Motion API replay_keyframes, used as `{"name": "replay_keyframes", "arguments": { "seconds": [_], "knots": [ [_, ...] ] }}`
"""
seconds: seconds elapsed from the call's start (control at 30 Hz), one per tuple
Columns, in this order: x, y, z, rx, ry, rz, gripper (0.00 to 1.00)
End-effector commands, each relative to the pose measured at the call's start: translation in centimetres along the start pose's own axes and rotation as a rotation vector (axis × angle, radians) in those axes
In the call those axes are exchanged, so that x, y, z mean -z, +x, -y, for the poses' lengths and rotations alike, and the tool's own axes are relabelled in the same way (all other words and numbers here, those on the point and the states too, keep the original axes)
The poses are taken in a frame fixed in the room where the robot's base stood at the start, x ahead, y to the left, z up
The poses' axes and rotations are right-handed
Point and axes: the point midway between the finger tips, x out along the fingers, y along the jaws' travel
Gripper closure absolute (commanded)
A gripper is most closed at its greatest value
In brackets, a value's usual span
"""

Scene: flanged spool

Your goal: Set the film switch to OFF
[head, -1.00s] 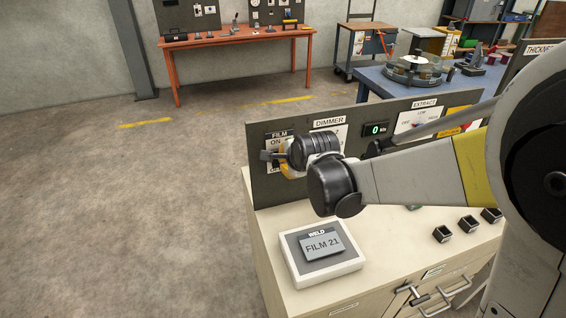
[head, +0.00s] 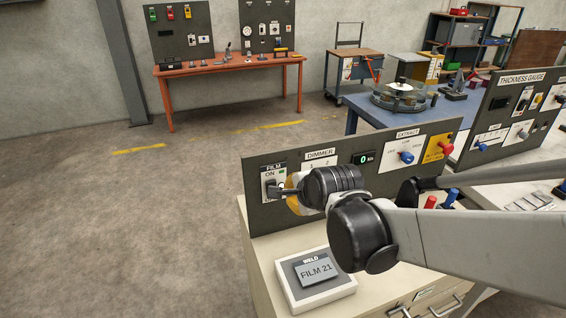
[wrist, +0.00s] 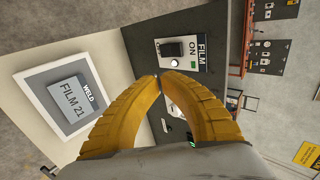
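The film switch (head: 270,188) sits at the left end of the upright dark panel, on a white plate marked FILM and ON. A small green light shows beside ON. The wrist view shows its dark rocker (wrist: 172,50) just beyond my fingertips; the OFF marking is not readable there, and I cannot tell which way the rocker is pressed. My gripper (head: 284,190) is in front of the switch's lower right side, partly covering the plate. Its yellow fingers (wrist: 159,78) come together at the tips in the wrist view, with nothing between them. Contact with the switch cannot be told.
A white-framed weld sign, FILM 21 (head: 316,270), lies on the cream bench below the panel. The dimmer plate (head: 320,157), extract dial (head: 406,157) and a red button (head: 446,148) are to the right on the panel. Floor to the left is clear.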

Motion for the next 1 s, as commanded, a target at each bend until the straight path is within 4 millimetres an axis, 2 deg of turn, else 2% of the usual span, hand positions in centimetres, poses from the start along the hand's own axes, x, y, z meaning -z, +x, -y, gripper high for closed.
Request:
{"name": "replay_keyframes", "arguments": {
  "seconds": [0.13, 0.43, 0.83, 1.0],
  "knots": [
    [0.0, 0.2, -0.4, 0.014, 0.000, 0.001, 1.00],
    [0.1, 0.5, -3.1, 0.155, 0.000, 0.001, 1.00],
    [0.1, 0.6, -3.2, 0.170, 0.000, 0.000, 1.00],
    [0.1, 2.3, -3.1, 0.169, 0.000, 0.000, 1.00]
  ]
}}
